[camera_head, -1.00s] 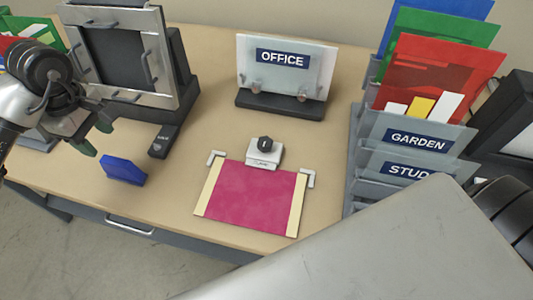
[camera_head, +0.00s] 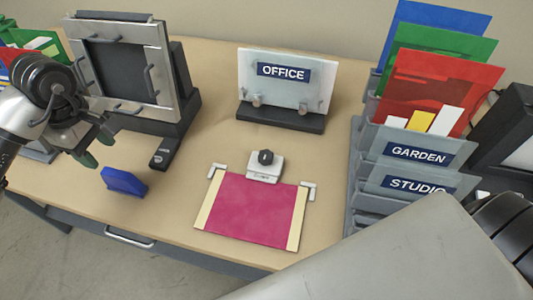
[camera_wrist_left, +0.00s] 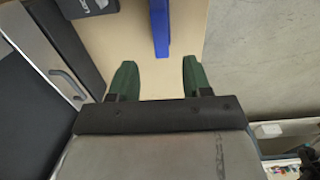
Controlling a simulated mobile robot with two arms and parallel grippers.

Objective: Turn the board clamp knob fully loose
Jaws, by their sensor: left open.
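The board clamp knob (camera_head: 265,157) is a small black knob on a white clamp block (camera_head: 265,168). The clamp sits at the back edge of a magenta board (camera_head: 252,211) with cream side strips, lying on the desk. My left gripper (camera_head: 98,148) is at the left side of the desk, well to the left of the knob. It is open and empty, and its green fingertips (camera_wrist_left: 156,80) show apart in the left wrist view. The knob is not in the left wrist view. My right gripper is not in view.
A blue block (camera_head: 124,181) stands on the desk near the left gripper; it also shows in the wrist view (camera_wrist_left: 160,28). A framed device (camera_head: 130,75), an OFFICE stand (camera_head: 284,80) and a folder rack (camera_head: 400,160) surround the clamp. Bare desk lies between block and board.

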